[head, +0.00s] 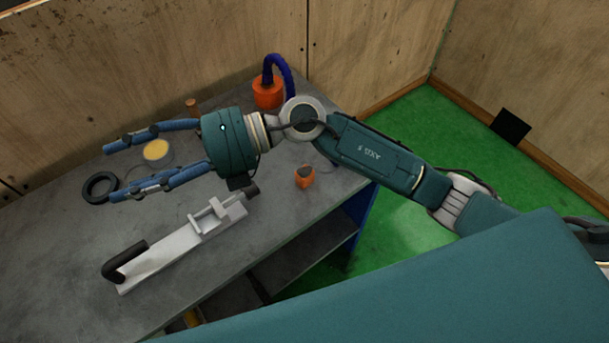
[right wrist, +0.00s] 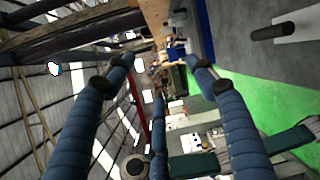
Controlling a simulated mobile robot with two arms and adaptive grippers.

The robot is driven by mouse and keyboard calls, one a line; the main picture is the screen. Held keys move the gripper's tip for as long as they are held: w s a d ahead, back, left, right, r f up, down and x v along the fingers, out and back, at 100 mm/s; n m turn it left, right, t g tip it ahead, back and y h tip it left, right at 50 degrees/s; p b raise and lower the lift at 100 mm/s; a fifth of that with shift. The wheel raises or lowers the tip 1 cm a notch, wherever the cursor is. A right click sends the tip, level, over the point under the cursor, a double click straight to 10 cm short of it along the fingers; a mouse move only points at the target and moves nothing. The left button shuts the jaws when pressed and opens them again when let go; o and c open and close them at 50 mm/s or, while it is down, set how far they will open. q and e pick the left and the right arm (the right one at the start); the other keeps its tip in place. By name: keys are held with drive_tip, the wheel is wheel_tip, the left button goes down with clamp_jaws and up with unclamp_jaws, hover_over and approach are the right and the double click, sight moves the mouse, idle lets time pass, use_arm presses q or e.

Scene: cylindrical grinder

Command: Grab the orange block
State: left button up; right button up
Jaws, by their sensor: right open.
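A small orange block (head: 305,177) with a dark top sits on the grey table, right of the middle, just below my right arm in the head view. A larger orange block (head: 268,94) with a blue hose stands at the back of the table. My right gripper (head: 112,173) is open and empty above the left part of the table, its fingers pointing left, away from both orange pieces. In the right wrist view its fingers (right wrist: 160,75) are spread with nothing between them, and neither orange piece can be made out. My left gripper is not in view.
On the grey table (head: 60,260) are a pale metal fixture (head: 180,247) with a black handle, a black ring (head: 100,186), and a round container with a yellow top (head: 157,150). A wooden wall (head: 150,50) stands behind. Green floor (head: 400,230) lies right.

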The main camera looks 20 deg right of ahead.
wheel_tip(320, 180, down, 7)
drive_tip(key=d+n+g+h, duration=0.1)
drive_tip(key=d+n+h, duration=0.1)
drive_tip(key=d+h, duration=0.15)
drive_tip(key=t+h, duration=0.1)
drive_tip(key=h, duration=1.3)
approach(306, 172)
drive_tip(key=shift+a+f+m, duration=0.25)
drive_tip(key=shift+f+m, duration=0.05)
wheel_tip(306, 172, down, 4)
drive_tip(key=shift+d+f+p, duration=0.15)
drive_tip(key=shift+f+p, duration=0.1)
drive_tip(key=shift+p, duration=0.5)
drive_tip(key=shift+f, duration=0.35)
drive_tip(key=f+p, duration=0.1)
drive_tip(key=f, duration=0.1)
drive_tip(key=f+p, duration=0.1)
drive_tip(key=f, duration=0.1)
drive_tip(key=shift+s+d+f+p, duration=0.2)
drive_tip(key=shift+d+f+p, duration=0.05)
drive_tip(key=shift+f+p, duration=0.15)
drive_tip(key=shift+f, duration=0.3)
drive_tip(key=c, duration=1.3)
